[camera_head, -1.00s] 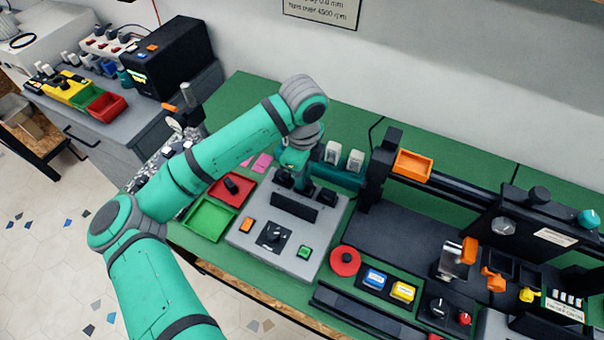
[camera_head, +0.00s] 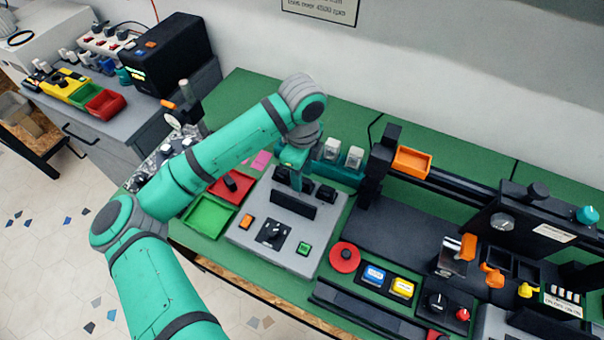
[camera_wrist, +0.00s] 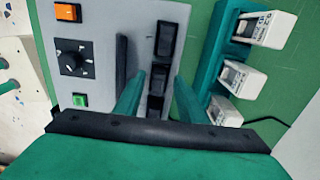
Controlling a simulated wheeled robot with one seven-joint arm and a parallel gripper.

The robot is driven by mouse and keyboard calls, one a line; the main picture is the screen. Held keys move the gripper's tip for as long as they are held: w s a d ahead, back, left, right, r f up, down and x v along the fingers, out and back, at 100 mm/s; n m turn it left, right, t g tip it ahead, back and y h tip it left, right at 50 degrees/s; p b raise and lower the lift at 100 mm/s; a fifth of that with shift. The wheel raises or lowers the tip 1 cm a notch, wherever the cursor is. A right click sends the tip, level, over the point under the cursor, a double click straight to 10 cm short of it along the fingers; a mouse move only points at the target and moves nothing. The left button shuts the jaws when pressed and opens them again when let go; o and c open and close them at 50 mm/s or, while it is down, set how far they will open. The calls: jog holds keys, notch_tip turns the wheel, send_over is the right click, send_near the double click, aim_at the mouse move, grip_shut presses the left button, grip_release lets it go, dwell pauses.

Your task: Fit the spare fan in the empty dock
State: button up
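My gripper (camera_wrist: 159,80) points down over a grey console (camera_head: 254,241). In the wrist view its two teal fingers stand apart, with gaps beside a black block (camera_wrist: 159,77) seen between them. It is open and holds nothing visible. A row of black blocks runs along the console's back, including one beyond the fingers (camera_wrist: 167,38). A teal rack (camera_head: 337,170) beside the console holds white blocks (camera_head: 354,157); three show in the wrist view, one of them nearest the top (camera_wrist: 266,28). I cannot tell which part is the spare fan or the empty dock.
A red tray (camera_head: 240,196) with a dark piece and a green tray (camera_head: 210,217) lie left of the console. A red round knob (camera_head: 345,257) and a black rail machine (camera_head: 440,179) stand right. The green bench (camera_head: 245,105) is clear behind my arm.

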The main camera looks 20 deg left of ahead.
notch_tip(320, 180, up, 11)
jog(key=shift+f, duration=0.2)
jog(key=shift+s, duration=0.1)
dwell(0.4)
